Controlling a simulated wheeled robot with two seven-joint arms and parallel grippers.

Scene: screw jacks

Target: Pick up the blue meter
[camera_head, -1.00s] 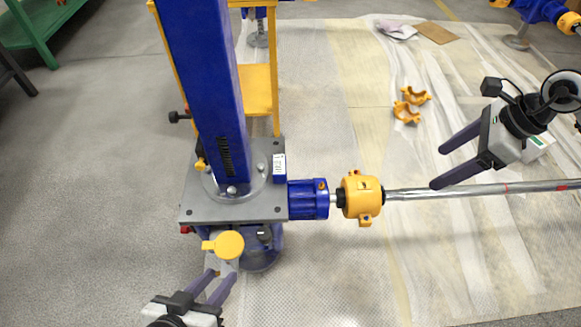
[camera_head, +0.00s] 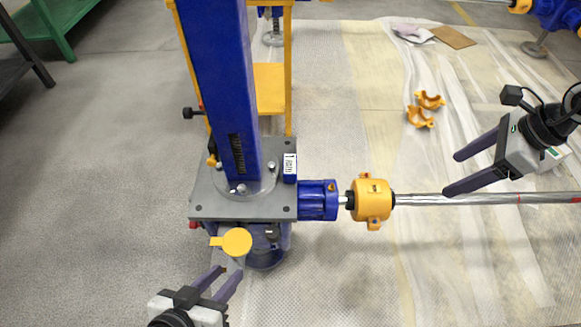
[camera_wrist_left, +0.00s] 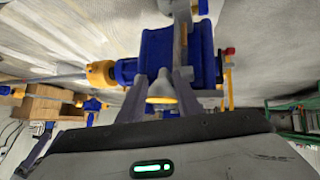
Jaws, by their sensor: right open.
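The blue meter (camera_head: 290,168) is a small upright blue box with a white label. It stands on the grey plate (camera_head: 215,206) beside the blue column, at its right, in the head view. My left gripper (camera_head: 231,270) is below the plate's front edge, well apart from the meter. Its fingers are spread and empty, and they also show in the left wrist view (camera_wrist_left: 161,78), with a yellow round cap (camera_wrist_left: 161,88) seen between them. My right gripper (camera_head: 450,174) is open and empty at the right, above the shaft and far from the meter.
A blue motor (camera_head: 318,200), a yellow coupling (camera_head: 371,201) and a long metal shaft (camera_head: 460,199) extend right. The yellow cap (camera_head: 237,242) sits just above my left fingers. Orange clamp halves (camera_head: 420,117) lie on the floor sheet.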

